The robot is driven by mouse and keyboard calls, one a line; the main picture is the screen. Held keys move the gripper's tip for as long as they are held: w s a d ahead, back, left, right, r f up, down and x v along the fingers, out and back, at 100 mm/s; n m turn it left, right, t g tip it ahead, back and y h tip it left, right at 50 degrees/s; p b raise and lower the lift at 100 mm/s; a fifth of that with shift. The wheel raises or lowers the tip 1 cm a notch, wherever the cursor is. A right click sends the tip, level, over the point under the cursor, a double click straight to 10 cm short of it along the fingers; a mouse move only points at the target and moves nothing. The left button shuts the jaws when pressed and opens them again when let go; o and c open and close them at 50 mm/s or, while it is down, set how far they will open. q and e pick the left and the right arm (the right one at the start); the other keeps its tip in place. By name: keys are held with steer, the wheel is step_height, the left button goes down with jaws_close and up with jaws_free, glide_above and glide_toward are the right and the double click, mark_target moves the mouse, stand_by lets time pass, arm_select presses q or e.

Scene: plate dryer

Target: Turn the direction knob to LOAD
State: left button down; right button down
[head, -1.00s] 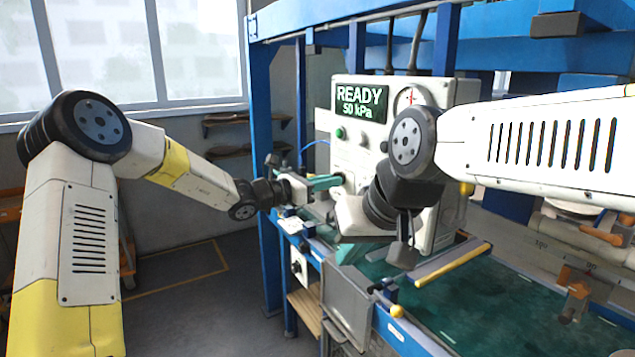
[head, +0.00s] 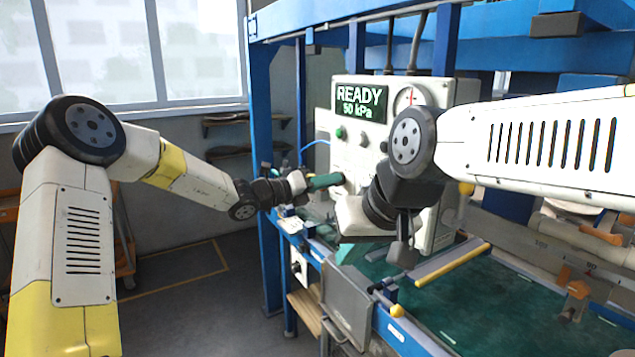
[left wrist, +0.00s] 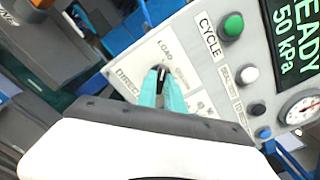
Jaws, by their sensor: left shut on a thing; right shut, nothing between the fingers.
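The direction knob (left wrist: 161,74) is a small dark knob on the light control panel (left wrist: 210,65). It sits beside the partly covered "DIREC…" label and below the word LOAD in the left wrist view. My left gripper (left wrist: 162,88) has its teal fingers shut on the knob, one on each side. The fingers hide much of the knob, so I cannot tell its exact setting. In the head view, my left gripper (head: 327,182) reaches the panel's left side, and the knob is hidden. My right gripper (head: 350,250) is shut and empty, lower down above the green bed.
The display (head: 361,101) reads READY, 50 kPa. A green CYCLE button (left wrist: 232,26), a white button (left wrist: 249,74) and a gauge (left wrist: 303,109) are near the knob. The blue frame post (head: 268,180) stands left of the panel. A yellow-ended bar (head: 452,265) lies over the green bed.

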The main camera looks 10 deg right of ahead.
arm_select(q)
steer(key=shift+n, duration=0.3)
steer(key=c, duration=1.5)
jaws_free()
steer(key=shift+o, duration=0.2)
steer(key=shift+a, duration=0.15)
steer(key=v, duration=0.7)
steer(key=shift+s+a, duration=0.15)
steer(key=shift+a, duration=0.15)
